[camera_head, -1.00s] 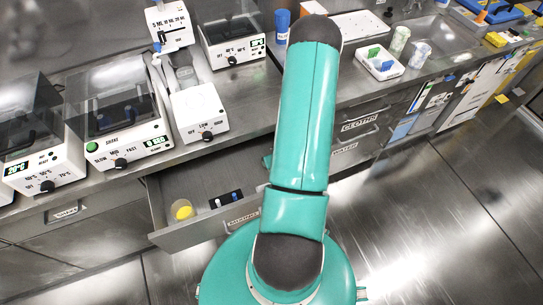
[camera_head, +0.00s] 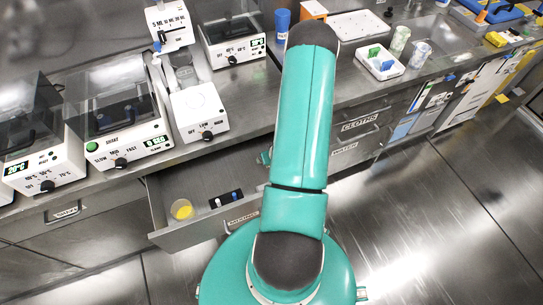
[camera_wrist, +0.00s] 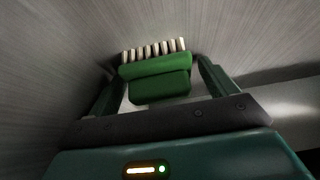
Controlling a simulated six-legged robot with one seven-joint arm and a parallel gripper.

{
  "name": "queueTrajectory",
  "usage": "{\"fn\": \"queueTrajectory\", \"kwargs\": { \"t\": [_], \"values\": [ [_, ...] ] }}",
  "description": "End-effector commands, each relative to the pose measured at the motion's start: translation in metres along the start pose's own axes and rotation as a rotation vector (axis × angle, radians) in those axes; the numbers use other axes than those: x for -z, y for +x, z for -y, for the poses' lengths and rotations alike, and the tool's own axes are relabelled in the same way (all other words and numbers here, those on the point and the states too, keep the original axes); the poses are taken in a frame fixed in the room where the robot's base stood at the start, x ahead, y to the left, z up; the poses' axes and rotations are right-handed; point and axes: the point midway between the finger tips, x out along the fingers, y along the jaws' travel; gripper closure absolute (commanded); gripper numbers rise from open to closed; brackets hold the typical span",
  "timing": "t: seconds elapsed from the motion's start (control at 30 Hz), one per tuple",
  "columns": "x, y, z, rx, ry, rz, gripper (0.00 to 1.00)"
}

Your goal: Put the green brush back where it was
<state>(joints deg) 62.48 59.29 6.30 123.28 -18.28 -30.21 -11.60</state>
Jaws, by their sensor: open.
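The green brush (camera_wrist: 158,65) shows in the wrist view, with a row of pale bristles along its far edge and a darker green block on its near side. My gripper (camera_wrist: 160,72) is open, with one finger on each side of the brush. Whether the fingers touch it is unclear. Grey surfaces surround the brush; which place they belong to cannot be told. In the head view my arm hides the brush and most of the gripper.
White lab devices (camera_head: 124,125) line the bench at left. Floor at right is clear.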

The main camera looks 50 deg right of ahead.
Motion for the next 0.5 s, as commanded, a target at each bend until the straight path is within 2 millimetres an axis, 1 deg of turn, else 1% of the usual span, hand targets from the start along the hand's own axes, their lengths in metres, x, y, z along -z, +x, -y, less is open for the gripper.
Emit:
{"fn": "queueTrajectory", "kwargs": {
  "t": [0.17, 0.27, 0.5],
  "values": [
    [0.002, -0.007, -0.001, -0.001, 0.0, -0.001, 0.15],
    [0.002, -0.02, -0.001, -0.002, 0.0, -0.001, 0.15],
    [0.002, -0.059, -0.001, -0.002, 0.0, -0.002, 0.15]
  ]
}}
